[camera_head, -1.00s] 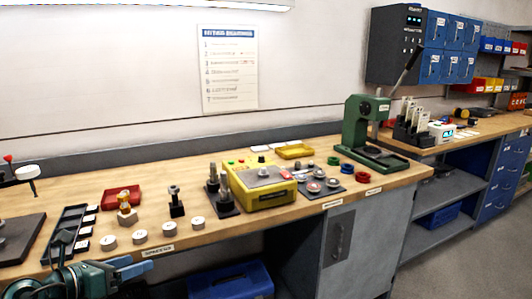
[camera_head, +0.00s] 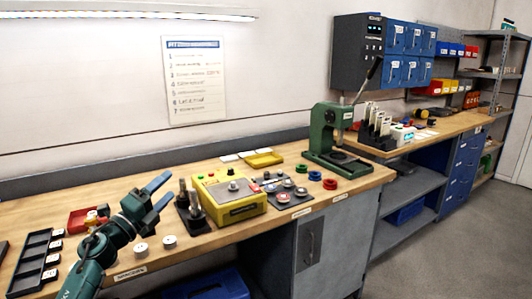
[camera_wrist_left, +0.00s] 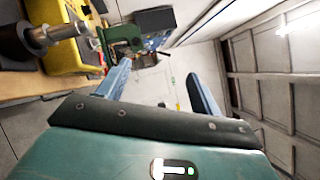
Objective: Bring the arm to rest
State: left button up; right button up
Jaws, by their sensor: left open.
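My left gripper (camera_head: 158,190) is raised above the front left of the wooden workbench, in front of the red tray and the small round parts. Its two blue fingers are apart, with nothing between them. In the left wrist view the open fingers (camera_wrist_left: 158,88) point out past the bench toward the green press and the room. My teal left arm comes up from the lower left of the head view. My right gripper is not in view.
A yellow fixture box (camera_head: 232,202) and dark metal posts (camera_head: 183,190) stand close right of the gripper. A green arbor press (camera_head: 331,130) stands at the bench's right end. A black slotted tray (camera_head: 38,258) lies left. Open floor lies right.

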pick_arm(q)
jog(key=w+a+n+t+y, duration=0.2)
jog(key=a+n+y, duration=0.85)
jog(key=n, duration=0.85)
notch_tip(320, 180, down, 9)
jog(key=n+g+y, duration=0.1)
jog(key=n+g, duration=0.3)
jog(key=n, duration=0.2)
jog(key=s+d+f+m+g+h, duration=0.1)
jog(key=s+d+f+g+h, duration=0.1)
jog(key=s+d+f, duration=0.65)
jog(key=s+d+f+g+h, duration=0.1)
jog(key=s+d+f, duration=0.4)
jog(key=s+f, duration=0.55)
jog(key=s+d+f+g+h, duration=0.1)
jog(key=s+d+f, duration=0.1)
jog(key=s, duration=0.8)
jog(key=s+d+f+g+h, duration=0.1)
jog(key=s+d+f+g, duration=0.1)
jog(key=s+d, duration=0.3)
jog(key=s, duration=0.4)
jog(key=shift+s+d+f+n, duration=0.25)
jog(key=shift+s+f+n, duration=0.15)
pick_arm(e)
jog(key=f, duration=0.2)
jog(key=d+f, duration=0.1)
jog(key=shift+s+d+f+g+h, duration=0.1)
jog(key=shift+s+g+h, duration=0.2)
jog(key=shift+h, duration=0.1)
